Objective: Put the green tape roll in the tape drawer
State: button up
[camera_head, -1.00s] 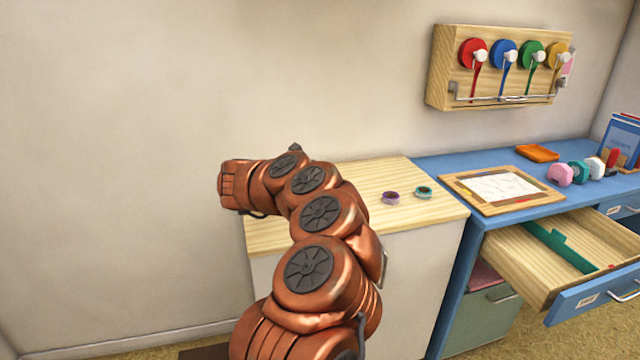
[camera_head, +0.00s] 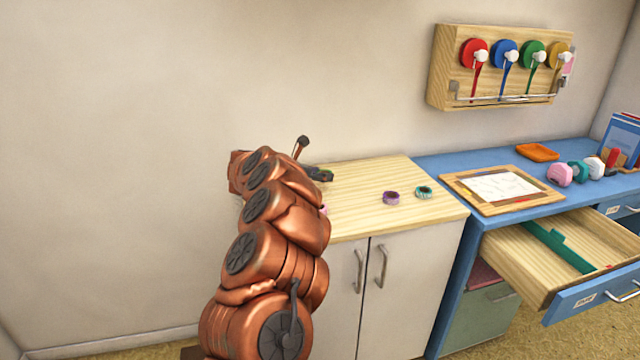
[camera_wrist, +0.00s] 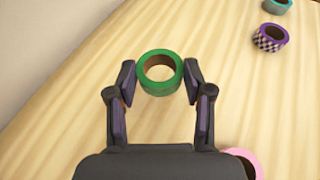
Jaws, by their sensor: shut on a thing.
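The green tape roll (camera_wrist: 158,89) sits between the fingertips of my gripper (camera_wrist: 159,76) in the wrist view, and the gripper is shut on it. It is over or on the pale wooden cabinet top; I cannot tell whether it is lifted. In the head view my gripper (camera_head: 319,173) is at the back left of that top, with a small bit of green at its tip. An open wooden drawer (camera_head: 527,262) with a blue front (camera_head: 590,297) and a teal divider (camera_head: 560,246) is at the right. Its label is too small to read.
A purple checkered roll (camera_head: 391,198), a teal roll (camera_head: 424,192) and a partly hidden pink roll (camera_wrist: 243,160) lie on the wooden top (camera_head: 365,175).

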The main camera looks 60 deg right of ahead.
jog(key=shift+d, duration=0.2)
jog(key=shift+f, duration=1.7)
jog(key=shift+f+b, duration=0.2)
jog(key=shift+b, duration=0.1)
jog(key=o, duration=0.8)
jog(key=shift+o, duration=0.2)
jog(key=shift+r, duration=0.1)
jog(key=shift+r+p, duration=0.15)
jog(key=shift+p, duration=0.25)
jog(key=shift+w+a, duration=0.15)
jog(key=shift+a, duration=0.1)
jog(key=b+v, duration=0.1)
jog(key=v, duration=1)
jog(key=shift+a+r, duration=0.15)
jog(key=shift+a, duration=0.15)
